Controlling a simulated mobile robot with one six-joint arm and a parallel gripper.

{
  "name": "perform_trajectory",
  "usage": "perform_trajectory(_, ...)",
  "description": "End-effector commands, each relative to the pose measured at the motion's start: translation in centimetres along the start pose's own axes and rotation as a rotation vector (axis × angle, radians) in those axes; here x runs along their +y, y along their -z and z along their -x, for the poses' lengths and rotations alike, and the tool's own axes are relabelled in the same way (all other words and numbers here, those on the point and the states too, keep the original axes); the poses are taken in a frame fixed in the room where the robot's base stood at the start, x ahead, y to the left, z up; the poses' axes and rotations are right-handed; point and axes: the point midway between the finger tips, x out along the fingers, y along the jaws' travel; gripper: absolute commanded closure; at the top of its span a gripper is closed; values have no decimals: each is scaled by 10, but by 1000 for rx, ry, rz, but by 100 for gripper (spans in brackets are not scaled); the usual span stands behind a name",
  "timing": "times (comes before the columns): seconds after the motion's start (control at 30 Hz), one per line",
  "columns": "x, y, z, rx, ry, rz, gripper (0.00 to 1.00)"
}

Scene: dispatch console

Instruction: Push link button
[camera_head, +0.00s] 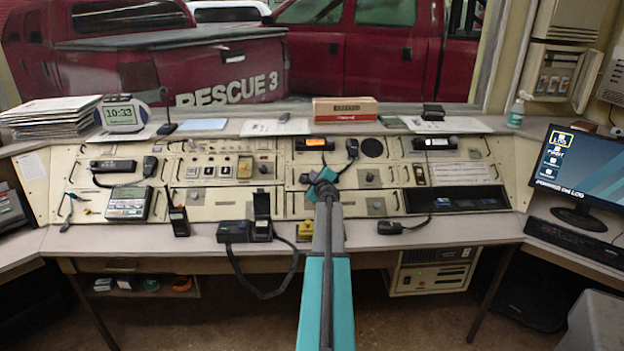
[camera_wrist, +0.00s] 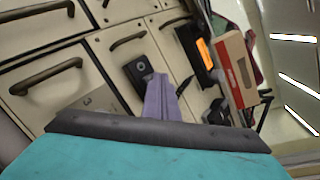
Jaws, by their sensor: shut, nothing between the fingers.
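My gripper (camera_head: 322,186) is in front of the middle of the console's upright panel (camera_head: 280,170), with my teal arm reaching up to it. Its two fingers (camera_wrist: 160,80) show in the wrist view, shut together with nothing between them. Their tips appear close to a small dark plate with a round knob or button (camera_wrist: 139,70) on the cream panel; I cannot tell whether they touch. Several knobs and buttons sit on the panel, including a grey plate with a round knob (camera_head: 370,177) right of my gripper. No label reads clearly enough to tell which is the link button.
A radio with an orange display (camera_head: 315,144) and a cardboard box (camera_head: 345,110) are above my gripper. A handset (camera_head: 350,151) hangs close to its right. Chargers (camera_head: 246,230) and a microphone (camera_head: 402,226) lie on the desk. A monitor (camera_head: 582,168) stands at the right.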

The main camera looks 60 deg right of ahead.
Motion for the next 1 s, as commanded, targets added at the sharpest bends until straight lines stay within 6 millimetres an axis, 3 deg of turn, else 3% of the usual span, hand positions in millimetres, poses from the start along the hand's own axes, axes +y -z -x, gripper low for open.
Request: perform_trajectory(1.0,-5,-4,6,0,0,0,100)
